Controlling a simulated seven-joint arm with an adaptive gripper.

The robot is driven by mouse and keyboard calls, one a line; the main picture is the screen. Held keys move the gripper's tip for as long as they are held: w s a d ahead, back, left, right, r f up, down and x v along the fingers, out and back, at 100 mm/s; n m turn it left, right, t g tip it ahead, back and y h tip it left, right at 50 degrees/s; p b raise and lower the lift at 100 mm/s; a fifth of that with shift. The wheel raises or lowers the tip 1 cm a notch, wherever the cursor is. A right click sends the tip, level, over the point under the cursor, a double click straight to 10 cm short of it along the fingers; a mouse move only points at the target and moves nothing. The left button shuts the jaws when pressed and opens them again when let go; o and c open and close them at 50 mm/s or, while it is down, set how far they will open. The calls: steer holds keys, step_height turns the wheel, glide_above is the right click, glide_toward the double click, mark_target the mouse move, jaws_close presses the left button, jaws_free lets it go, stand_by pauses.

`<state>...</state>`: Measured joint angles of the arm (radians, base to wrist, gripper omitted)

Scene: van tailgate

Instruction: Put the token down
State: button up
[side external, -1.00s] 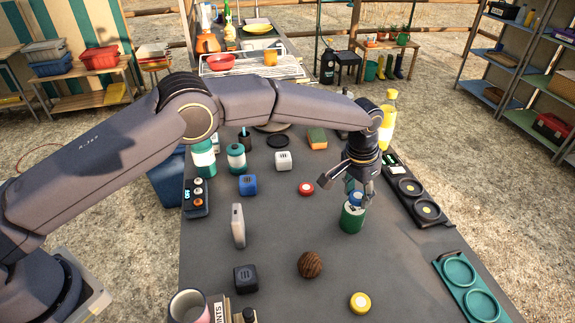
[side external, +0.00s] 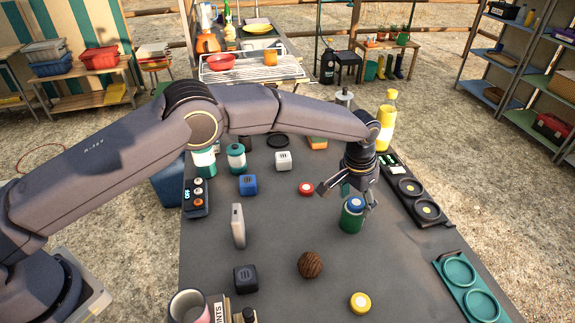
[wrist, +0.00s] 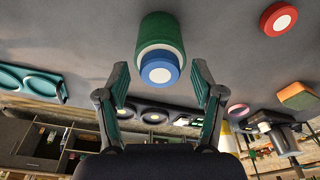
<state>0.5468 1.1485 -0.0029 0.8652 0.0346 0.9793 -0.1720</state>
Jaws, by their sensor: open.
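A blue token with a pale centre (side external: 356,202) lies on top of the green can (side external: 351,220), which stands upright on the dark table. In the wrist view the blue token (wrist: 160,68) is on the can's pale top, with the green can (wrist: 161,32) behind it. My gripper (side external: 346,200) is open above and around the token. In the wrist view its fingers (wrist: 160,75) stand on either side of the token, with a gap to each. Nothing is held.
A red token (side external: 306,188), a brown ball (side external: 310,264) and a yellow token (side external: 360,303) lie nearby. A black two-ring holder (side external: 415,190) and a teal two-ring holder (side external: 468,287) are to the right. The table between the can and the ball is clear.

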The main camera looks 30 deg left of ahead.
step_height(320, 180, up, 13)
steer(key=s+a, duration=0.1)
steer(key=s, duration=0.1)
steer(key=s+a+r+n+t, duration=0.1)
steer(key=s+a+r, duration=0.4)
steer(key=a+r, duration=0.35)
steer(key=s+a+r+n+t, duration=0.1)
steer(key=s+a+r, duration=0.5)
steer(key=a, duration=0.4)
steer(key=s+a+f+n+t, duration=0.1)
steer(key=s+a, duration=0.5)
steer(key=s, duration=0.4)
steer(key=s+a+f+n+t, duration=0.1)
steer(key=s+a, duration=0.5)
steer(key=s, duration=0.4)
steer(key=shift+f+y, duration=0.3)
steer(key=shift+f, duration=0.05)
